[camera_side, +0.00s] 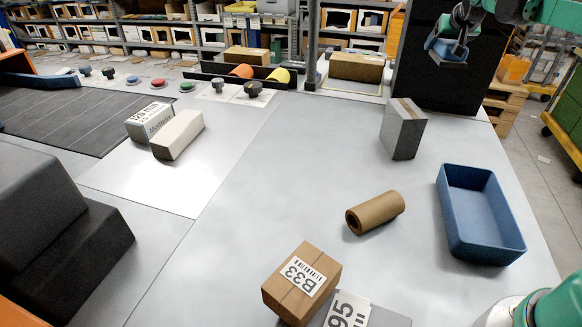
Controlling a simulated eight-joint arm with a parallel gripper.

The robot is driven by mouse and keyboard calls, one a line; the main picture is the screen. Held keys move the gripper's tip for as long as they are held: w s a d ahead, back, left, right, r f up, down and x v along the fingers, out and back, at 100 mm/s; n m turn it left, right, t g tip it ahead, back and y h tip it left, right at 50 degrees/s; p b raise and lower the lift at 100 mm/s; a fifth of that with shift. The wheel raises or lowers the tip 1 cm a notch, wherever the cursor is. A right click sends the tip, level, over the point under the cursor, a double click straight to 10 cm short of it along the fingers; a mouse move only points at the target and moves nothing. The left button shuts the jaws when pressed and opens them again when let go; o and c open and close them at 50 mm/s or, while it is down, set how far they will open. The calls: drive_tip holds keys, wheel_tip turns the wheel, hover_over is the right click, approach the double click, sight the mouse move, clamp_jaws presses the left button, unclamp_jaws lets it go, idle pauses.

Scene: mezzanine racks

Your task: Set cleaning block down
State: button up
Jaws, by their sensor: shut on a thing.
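My gripper (452,50) is at the top right, raised in front of a tall black panel. It is shut on a small blue block (435,44), which I take to be the cleaning block. The jaws and the block are small and dark here, so the block's full shape is partly hidden. The block is held in the air, clear of the grey table (290,170).
A blue tray (450,215), looking empty, is at right. A brown roll (375,213), a grey taped box (404,130) and a carton marked B33 (290,285) stand nearby. Two pale boxes (178,135) are at left. The table's middle is clear.

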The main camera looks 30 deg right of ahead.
drive_tip(key=m+g+h, duration=0.1)
drive_tip(key=m, duration=0.1)
hover_over(446, 127)
drive_tip(key=s+a, duration=0.2)
wheel_tip(446, 127, down, 20)
drive_tip(key=shift+d+f, duration=0.1)
drive_tip(key=shift+f, duration=0.1)
drive_tip(key=o, duration=1.3)
